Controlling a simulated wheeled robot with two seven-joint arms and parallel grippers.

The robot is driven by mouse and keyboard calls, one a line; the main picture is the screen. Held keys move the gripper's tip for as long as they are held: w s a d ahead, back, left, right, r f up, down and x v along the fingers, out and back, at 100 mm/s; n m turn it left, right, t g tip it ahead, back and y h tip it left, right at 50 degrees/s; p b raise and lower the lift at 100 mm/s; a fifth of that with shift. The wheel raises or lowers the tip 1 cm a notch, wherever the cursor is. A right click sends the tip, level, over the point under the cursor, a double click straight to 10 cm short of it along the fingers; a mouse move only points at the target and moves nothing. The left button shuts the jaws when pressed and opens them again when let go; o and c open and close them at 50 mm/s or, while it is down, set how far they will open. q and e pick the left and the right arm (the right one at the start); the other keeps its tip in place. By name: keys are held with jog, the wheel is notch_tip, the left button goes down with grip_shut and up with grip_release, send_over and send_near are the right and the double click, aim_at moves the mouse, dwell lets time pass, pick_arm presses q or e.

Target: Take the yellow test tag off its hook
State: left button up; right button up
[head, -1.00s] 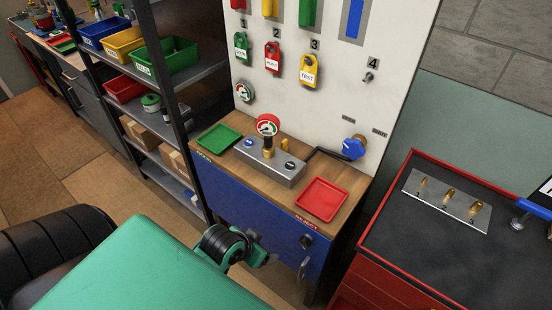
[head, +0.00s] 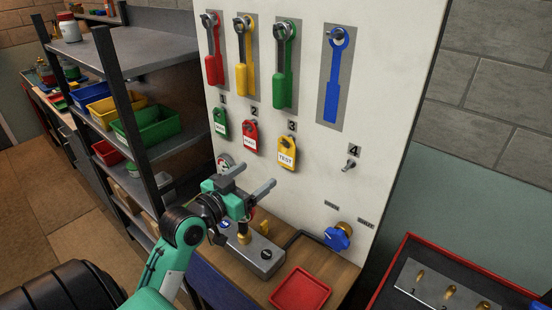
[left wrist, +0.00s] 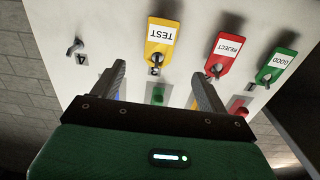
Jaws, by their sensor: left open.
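The yellow test tag (head: 287,152) hangs on its hook under the number 3 on the white board, right of the red reject tag (head: 250,136) and the green good tag (head: 221,122). My left gripper (head: 256,176) is open and empty, below and a little left of the yellow tag, apart from it. In the left wrist view the board appears upside down. There the yellow tag (left wrist: 163,42) shows beyond the gap between the spread fingers of my left gripper (left wrist: 158,72). My right gripper is in neither view.
An empty hook (head: 349,166) sits under the number 4. Below are a grey block with fittings (head: 266,256), a red tray (head: 300,290) and a blue valve knob (head: 338,238). Shelves (head: 160,61) stand at left.

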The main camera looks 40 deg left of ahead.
aim_at(286, 150)
pick_arm(q)
jog(key=w, duration=0.2)
jog(key=w+p, duration=0.1)
jog(key=w, duration=0.2)
jog(key=w+p, duration=0.1)
jog(key=w, duration=0.2)
jog(key=shift+w+d, duration=0.2)
jog(key=shift+d, duration=0.15)
jog(key=shift+w+d+p, duration=0.1)
jog(key=shift+w+p, duration=0.4)
jog(key=shift+w, duration=0.6)
jog(key=shift+w+f, duration=0.1)
jog(key=shift+w, duration=0.4)
jog(key=c, duration=1)
jog(key=shift+c, duration=0.3)
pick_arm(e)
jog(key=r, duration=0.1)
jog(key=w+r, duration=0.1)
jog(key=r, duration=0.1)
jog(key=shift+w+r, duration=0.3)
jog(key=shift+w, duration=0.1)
pick_arm(q)
jog(key=shift+r+p, duration=0.65)
jog(key=shift+p, duration=0.1)
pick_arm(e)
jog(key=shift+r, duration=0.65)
